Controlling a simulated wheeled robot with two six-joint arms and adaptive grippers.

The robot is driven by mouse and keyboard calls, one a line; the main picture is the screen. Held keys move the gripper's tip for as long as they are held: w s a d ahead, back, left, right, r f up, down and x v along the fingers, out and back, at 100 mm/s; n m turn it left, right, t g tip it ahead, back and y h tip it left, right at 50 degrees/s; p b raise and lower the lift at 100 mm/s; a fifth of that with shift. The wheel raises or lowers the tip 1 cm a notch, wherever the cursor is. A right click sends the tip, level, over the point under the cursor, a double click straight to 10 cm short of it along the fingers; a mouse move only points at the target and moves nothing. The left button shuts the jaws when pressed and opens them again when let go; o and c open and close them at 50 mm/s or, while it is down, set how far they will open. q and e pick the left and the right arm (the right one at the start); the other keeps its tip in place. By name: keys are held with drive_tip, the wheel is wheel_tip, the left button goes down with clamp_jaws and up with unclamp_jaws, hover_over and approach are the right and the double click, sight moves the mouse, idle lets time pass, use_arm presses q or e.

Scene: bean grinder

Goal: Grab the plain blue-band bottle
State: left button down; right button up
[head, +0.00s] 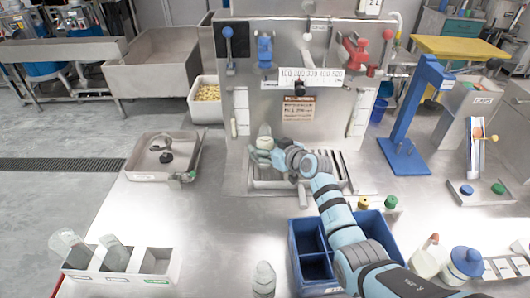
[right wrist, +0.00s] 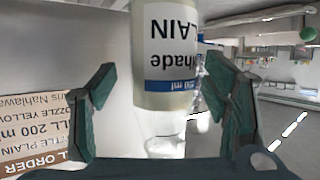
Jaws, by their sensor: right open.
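The plain blue-band bottle (right wrist: 167,55) appears upside down in the right wrist view, with a white "PLAIN" label and a blue band marked in ml. In the head view it is a small pale bottle (head: 264,137) in front of the steel panel, above the slotted tray. My right gripper (head: 277,153) is beside it, partly covering it. In the right wrist view my right gripper (right wrist: 160,108) is open, its dark green fingers on either side of the bottle, with gaps showing. My left gripper is not in view.
An order card (head: 298,109) hangs on the panel behind. A blue divided bin (head: 308,272) stands under my right arm. A blue stand (head: 402,150) is to the right.

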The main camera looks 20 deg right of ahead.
drive_tip(key=shift+w+a+f, duration=0.2)
drive_tip(key=shift+w+f, duration=0.1)
drive_tip(key=shift+w, duration=0.1)
drive_tip(key=shift+r, duration=0.1)
drive_tip(key=shift+s+a+r, duration=0.1)
drive_tip(key=shift+c, duration=1)
drive_tip(key=c, duration=1.3)
